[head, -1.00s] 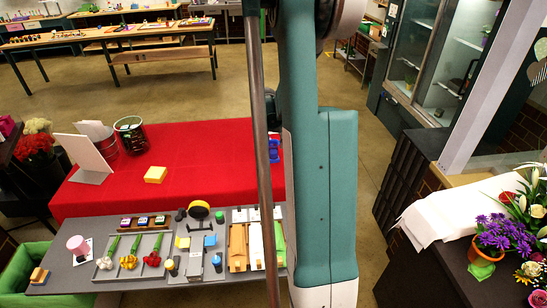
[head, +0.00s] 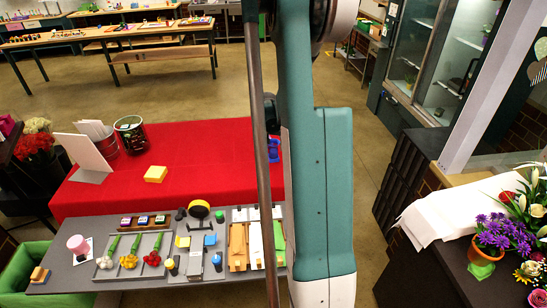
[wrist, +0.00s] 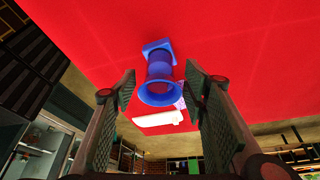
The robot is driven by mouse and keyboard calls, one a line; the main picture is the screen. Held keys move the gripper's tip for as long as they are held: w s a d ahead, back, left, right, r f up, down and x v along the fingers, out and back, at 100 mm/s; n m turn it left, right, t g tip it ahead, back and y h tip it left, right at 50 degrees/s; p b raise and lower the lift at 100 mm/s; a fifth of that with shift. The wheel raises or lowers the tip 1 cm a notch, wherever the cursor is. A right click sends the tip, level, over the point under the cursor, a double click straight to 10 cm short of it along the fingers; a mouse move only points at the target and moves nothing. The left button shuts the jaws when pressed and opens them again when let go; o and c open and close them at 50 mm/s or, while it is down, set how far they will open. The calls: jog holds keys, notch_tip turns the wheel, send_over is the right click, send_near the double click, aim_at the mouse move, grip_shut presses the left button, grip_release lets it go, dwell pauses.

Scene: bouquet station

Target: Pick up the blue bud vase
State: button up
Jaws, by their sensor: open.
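The blue bud vase (wrist: 159,66) shows in the wrist view with a square blue base, a rounded body and a flared round mouth turned toward the camera. It is on the red cloth. My gripper (wrist: 160,82) is open and empty, with one finger on each side of the vase in that view. The vase appears beyond the fingertips; I cannot tell the exact gap. In the head view, the vase (head: 273,150) is partly hidden by my arm and the pole, on the right part of the red-covered table. My gripper is mostly hidden there.
A white object (wrist: 158,119) shows close to the vase mouth in the wrist view. A grey table (head: 120,285) with flowers and tools stands in front.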

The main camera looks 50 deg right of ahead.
aim_at(273, 150)
jog(key=shift+x, duration=2.6)
jog(key=shift+d, duration=0.1)
jog(key=c, duration=1.2)
